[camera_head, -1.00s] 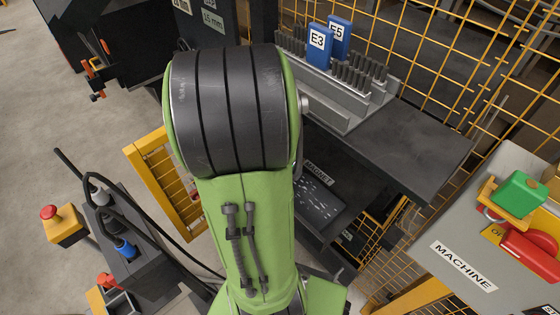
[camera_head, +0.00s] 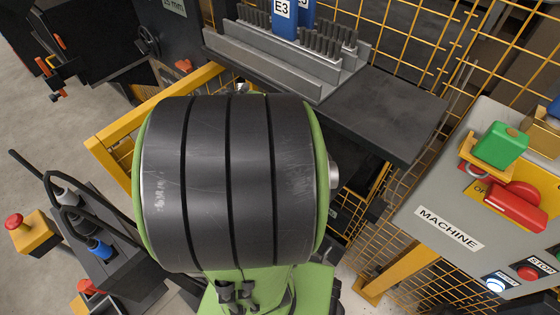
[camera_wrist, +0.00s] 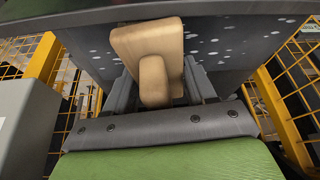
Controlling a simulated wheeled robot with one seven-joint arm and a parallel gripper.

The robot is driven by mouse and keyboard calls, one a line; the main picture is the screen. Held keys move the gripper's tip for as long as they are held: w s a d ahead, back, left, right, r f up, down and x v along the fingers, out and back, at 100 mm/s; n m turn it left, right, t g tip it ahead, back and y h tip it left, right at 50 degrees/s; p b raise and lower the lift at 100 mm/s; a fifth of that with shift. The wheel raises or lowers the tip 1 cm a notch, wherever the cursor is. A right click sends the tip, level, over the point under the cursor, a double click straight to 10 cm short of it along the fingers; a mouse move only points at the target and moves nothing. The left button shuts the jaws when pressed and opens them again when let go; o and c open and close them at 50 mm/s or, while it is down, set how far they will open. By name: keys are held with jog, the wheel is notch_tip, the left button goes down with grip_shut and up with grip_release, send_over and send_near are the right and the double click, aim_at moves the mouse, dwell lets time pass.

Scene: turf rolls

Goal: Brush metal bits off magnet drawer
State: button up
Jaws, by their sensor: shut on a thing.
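My gripper (camera_wrist: 158,88) is shut on a tan wooden piece, which looks like the brush handle (camera_wrist: 148,44), in the wrist view. The brush's bristles are hidden. Behind it is the dark surface of the magnet drawer (camera_wrist: 262,48), with pale metal bits (camera_wrist: 214,40) scattered to both sides of the brush. I cannot tell whether the brush touches the surface. In the head view my arm covers the drawer and the gripper.
A dark bench with grey racks (camera_head: 290,62) stands above, behind my arm. Yellow mesh fencing (camera_head: 400,45) closes off the back and right. A grey machine panel (camera_head: 420,205) with buttons and a padlock is at right. A black cart (camera_head: 110,255) stands at lower left.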

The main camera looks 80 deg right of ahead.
jog(key=shift+s+a+b, duration=0.3)
jog(key=shift+s, duration=0.3)
jog(key=shift+s+a+b, duration=0.25)
jog(key=shift+s+a, duration=0.05)
jog(key=shift+s, duration=0.3)
jog(key=shift+s+a+b, duration=0.3)
jog(key=shift+s, duration=0.3)
jog(key=shift+s+a+f+b, duration=0.1)
jog(key=shift+s+a+b, duration=0.3)
jog(key=shift+s, duration=0.4)
jog(key=shift+s+a+f+b, duration=0.1)
jog(key=shift+s+a+b, duration=0.15)
jog(key=shift+s+a, duration=0.35)
jog(key=shift+s+d+r, duration=0.15)
jog(key=shift+r, duration=0.05)
jog(key=shift+w+d+r, duration=0.1)
jog(key=shift+w+d, duration=0.35)
jog(key=shift+w, duration=0.4)
jog(key=shift+w+d, duration=0.45)
jog(key=shift+w, duration=0.35)
jog(key=shift+w+d+b, duration=0.2)
jog(key=shift+w+d, duration=0.25)
jog(key=shift+w, duration=0.45)
jog(key=shift+w+d+b, duration=0.15)
jog(key=shift+w+d, duration=0.25)
jog(key=shift+w, duration=0.45)
